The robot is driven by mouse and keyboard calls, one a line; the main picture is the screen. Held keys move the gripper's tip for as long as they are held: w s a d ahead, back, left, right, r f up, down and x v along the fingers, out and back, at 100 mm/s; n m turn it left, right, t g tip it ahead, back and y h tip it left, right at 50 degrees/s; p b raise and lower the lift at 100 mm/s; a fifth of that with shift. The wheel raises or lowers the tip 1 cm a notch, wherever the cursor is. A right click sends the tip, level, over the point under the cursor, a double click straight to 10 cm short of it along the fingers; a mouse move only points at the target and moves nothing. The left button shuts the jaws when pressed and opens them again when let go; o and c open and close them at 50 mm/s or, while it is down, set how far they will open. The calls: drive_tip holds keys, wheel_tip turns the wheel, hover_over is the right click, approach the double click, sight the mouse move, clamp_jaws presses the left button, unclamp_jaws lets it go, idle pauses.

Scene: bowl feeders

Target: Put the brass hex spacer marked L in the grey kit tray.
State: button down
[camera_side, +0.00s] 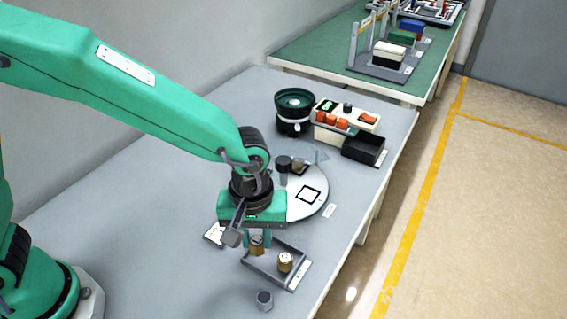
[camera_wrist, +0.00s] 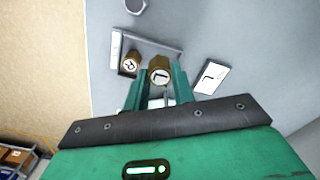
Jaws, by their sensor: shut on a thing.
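My gripper (camera_side: 257,238) is shut on a brass hex spacer (camera_side: 257,247), held upright between its green fingers. In the wrist view the held spacer (camera_wrist: 159,73) shows an L on its top. The grey kit tray (camera_side: 262,268) lies below, and the held spacer is over its near-arm end. I cannot tell whether the spacer touches the tray floor. A second brass spacer (camera_side: 285,262) stands in the tray; in the wrist view this spacer (camera_wrist: 130,63) is marked R. The tray also shows in the wrist view (camera_wrist: 160,46), partly hidden by the fingers.
A white card marked L (camera_wrist: 210,77) lies beside the tray. A small grey cylinder (camera_side: 265,300) stands in front of the tray. A round white plate (camera_side: 317,208), a green-topped bowl feeder (camera_side: 294,112), a button box (camera_side: 345,117) and a black bin (camera_side: 363,149) are behind.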

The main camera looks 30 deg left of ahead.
sight(262, 241)
drive_tip(key=shift+w+a+f, duration=0.3)
drive_tip(key=shift+w+f, duration=0.2)
drive_tip(key=shift+w, duration=0.25)
drive_tip(key=shift+w+a+f, duration=0.3)
drive_tip(key=shift+w+f, duration=0.15)
drive_tip(key=shift+w, duration=0.3)
drive_tip(key=shift+f, duration=2)
drive_tip(key=shift+f, duration=0.15)
drive_tip(key=c, duration=1.2)
unclamp_jaws()
drive_tip(key=shift+o, duration=0.2)
wheel_tip(262, 241, up, 12)
drive_tip(key=shift+a+r, duration=0.1)
drive_tip(key=shift+r, duration=0.1)
